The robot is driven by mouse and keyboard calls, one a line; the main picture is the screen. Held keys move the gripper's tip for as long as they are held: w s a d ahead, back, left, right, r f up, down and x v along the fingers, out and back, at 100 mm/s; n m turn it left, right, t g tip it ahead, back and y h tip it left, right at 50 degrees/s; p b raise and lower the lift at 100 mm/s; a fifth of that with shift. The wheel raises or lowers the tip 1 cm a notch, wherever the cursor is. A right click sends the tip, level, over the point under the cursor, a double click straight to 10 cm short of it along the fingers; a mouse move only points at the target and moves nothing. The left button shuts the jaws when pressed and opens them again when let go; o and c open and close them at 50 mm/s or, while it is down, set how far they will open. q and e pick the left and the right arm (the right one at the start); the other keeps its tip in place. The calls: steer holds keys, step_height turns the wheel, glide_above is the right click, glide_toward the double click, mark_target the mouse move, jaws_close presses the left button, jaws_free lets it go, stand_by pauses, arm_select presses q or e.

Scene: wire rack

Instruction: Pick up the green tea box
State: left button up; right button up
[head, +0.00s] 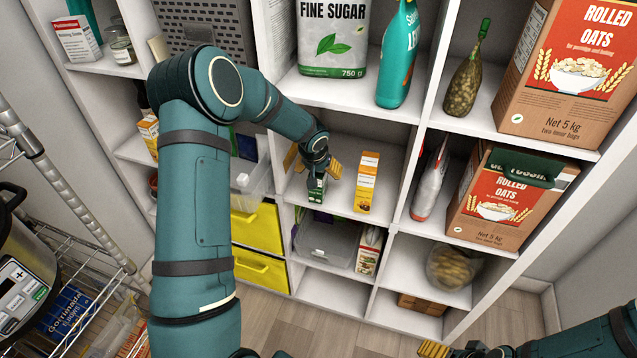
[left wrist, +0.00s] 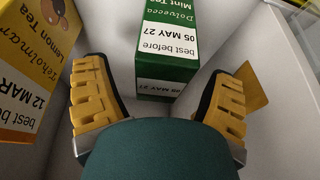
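The green tea box (head: 317,188) stands in a middle shelf compartment, partly hidden under my left gripper (head: 314,163). My right gripper (head: 462,350) is at the bottom edge of the head view, partly cut off, away from the shelf.
A yellow lemon tea box (head: 366,183) stands to the right in the same compartment; it also shows close by the left finger in the wrist view (left wrist: 30,60). White shelf dividers enclose the compartment. A grey bin (head: 325,243) is below, and a fine sugar bag (head: 333,35) above.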

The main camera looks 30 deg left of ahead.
arm_select(q)
steer(key=c, duration=1.3)
steer(key=shift+r, duration=0.1)
